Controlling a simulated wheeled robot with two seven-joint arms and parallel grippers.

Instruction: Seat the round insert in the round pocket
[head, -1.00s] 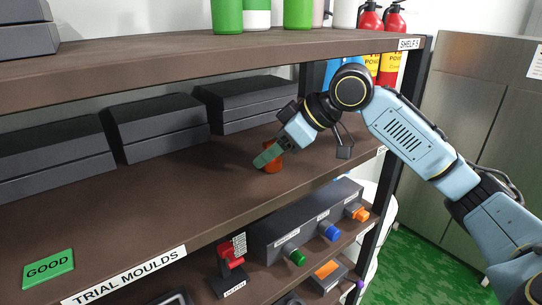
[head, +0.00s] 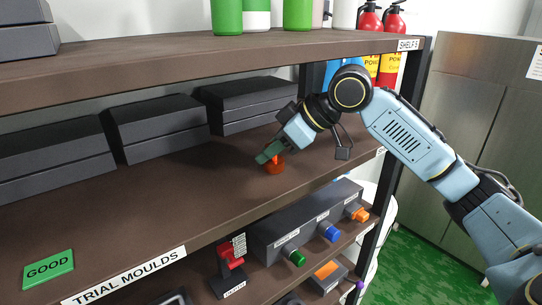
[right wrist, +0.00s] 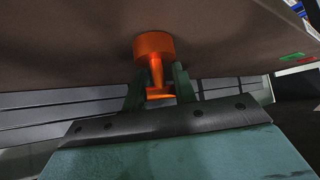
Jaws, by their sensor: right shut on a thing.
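An orange piece, seemingly the round insert (head: 274,167), is at the open middle shelf, below my right gripper (head: 268,153). In the right wrist view, the orange insert (right wrist: 154,45) has a wide round end, a narrower stem and a flat bar at the near end. The two green fingers of my right gripper (right wrist: 160,88) are on either side of its stem, shut on it. I cannot tell whether its round end touches the shelf. No round pocket can be made out in these views. My left gripper is not in view.
The middle shelf (head: 180,205) has bare room left of the gripper. Dark closed boxes (head: 158,130) line its back, and a green GOOD plate (head: 48,268) lies at front left. The upper shelf (head: 200,55) hangs above. A grey box with coloured knobs (head: 300,225) sits below.

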